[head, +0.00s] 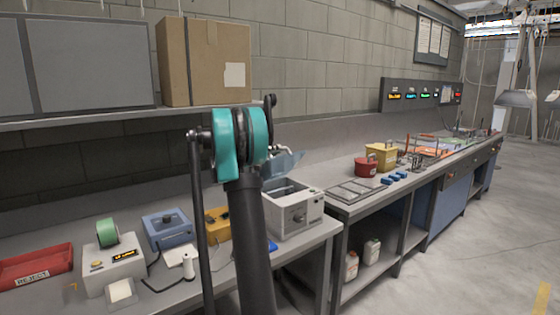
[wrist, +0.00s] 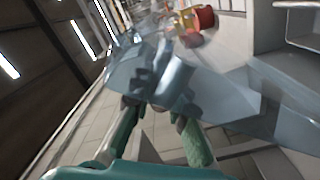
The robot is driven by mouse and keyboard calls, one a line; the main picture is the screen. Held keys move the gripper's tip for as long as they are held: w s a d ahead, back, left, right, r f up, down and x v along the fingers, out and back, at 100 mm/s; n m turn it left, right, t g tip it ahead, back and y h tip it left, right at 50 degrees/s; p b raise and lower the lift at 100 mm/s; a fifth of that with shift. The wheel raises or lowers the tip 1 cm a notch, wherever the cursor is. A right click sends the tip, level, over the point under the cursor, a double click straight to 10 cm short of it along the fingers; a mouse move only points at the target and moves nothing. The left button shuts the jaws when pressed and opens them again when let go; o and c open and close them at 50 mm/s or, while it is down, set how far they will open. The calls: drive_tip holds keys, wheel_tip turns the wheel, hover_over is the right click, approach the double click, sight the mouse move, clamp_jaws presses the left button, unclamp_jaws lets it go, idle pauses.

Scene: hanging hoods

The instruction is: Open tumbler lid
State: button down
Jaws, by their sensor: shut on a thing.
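The tumbler (head: 296,213) is a pale grey box with a dial on its front, on the bench right of my arm. Its translucent blue lid (head: 287,164) is tilted up above the box, and the box's open top shows below it. In the wrist view the lid (wrist: 215,95) spreads across the middle. My gripper (wrist: 155,113) has teal fingers on either side of part of the lid and is shut on it. The exact contact is blurred by the see-through lid. In the head view my arm hides most of the gripper.
A red container (head: 366,167) and a yellow box (head: 381,156) stand on the bench to the right, near small blue blocks (head: 394,177). Left of my arm are a blue device (head: 167,229), a label printer (head: 112,265) and a red reject bin (head: 36,267). A cardboard box (head: 204,62) sits on the shelf above.

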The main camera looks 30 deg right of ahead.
drive_tip(key=w+a+r+n, duration=0.1)
drive_tip(key=w+n, duration=0.5)
drive_tip(key=w, duration=0.5)
drive_tip(key=shift+w+r+n, duration=0.2)
drive_tip(key=shift+w+n, duration=0.1)
drive_tip(key=c, duration=1.5)
unclamp_jaws()
drive_tip(key=a, duration=0.8)
drive_tip(key=s+a, duration=0.1)
drive_tip(key=a, duration=0.3)
